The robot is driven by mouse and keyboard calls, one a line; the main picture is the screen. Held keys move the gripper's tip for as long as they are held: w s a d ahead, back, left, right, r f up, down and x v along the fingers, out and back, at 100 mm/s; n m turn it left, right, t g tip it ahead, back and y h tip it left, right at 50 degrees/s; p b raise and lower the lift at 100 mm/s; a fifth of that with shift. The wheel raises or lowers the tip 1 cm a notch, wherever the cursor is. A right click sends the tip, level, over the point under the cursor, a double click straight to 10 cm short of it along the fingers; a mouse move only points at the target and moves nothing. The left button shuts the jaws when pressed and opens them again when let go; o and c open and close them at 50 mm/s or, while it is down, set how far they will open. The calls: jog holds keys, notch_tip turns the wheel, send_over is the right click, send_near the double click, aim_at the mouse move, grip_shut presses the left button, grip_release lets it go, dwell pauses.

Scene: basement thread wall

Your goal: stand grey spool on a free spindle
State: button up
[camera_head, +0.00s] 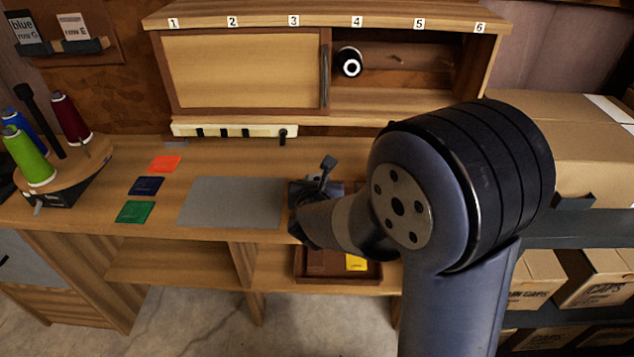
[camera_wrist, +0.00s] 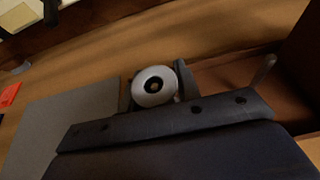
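A pale grey spool (camera_wrist: 154,87) shows end-on in the wrist view, with a dark hole in its middle. My gripper (camera_wrist: 155,84) has a dark finger on each side of it, apparently touching, so it looks shut on the spool. In the head view my gripper (camera_head: 312,195) is over the bench, right of the grey mat; the spool is hidden there by my arm. A round wooden stand (camera_head: 75,172) at the far left holds blue, green and dark red cones. A short, bare upright, perhaps a spindle (camera_head: 88,148), shows near its right edge.
The grey mat (camera_head: 232,202) lies left of my gripper, beside orange, blue and green cards (camera_head: 147,186). A cream strip (camera_head: 235,131) runs along the back. Boxes fill the right.

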jog(key=o, duration=0.5)
jog(key=shift+c, duration=0.2)
jog(key=p+v, duration=0.1)
jog(key=v, duration=0.8)
jog(key=shift+s+a+r, duration=0.1)
jog(key=shift+s+r, duration=0.3)
jog(key=shift+s, duration=0.45)
jog(key=shift+w, duration=0.1)
jog(key=b+x, duration=0.1)
jog(key=x, duration=0.9)
jog(key=shift+w+f, duration=0.2)
jog(key=shift+w, duration=0.1)
jog(key=shift+r+p, duration=0.35)
jog(key=shift+p, duration=0.05)
jog(key=shift+f, duration=0.2)
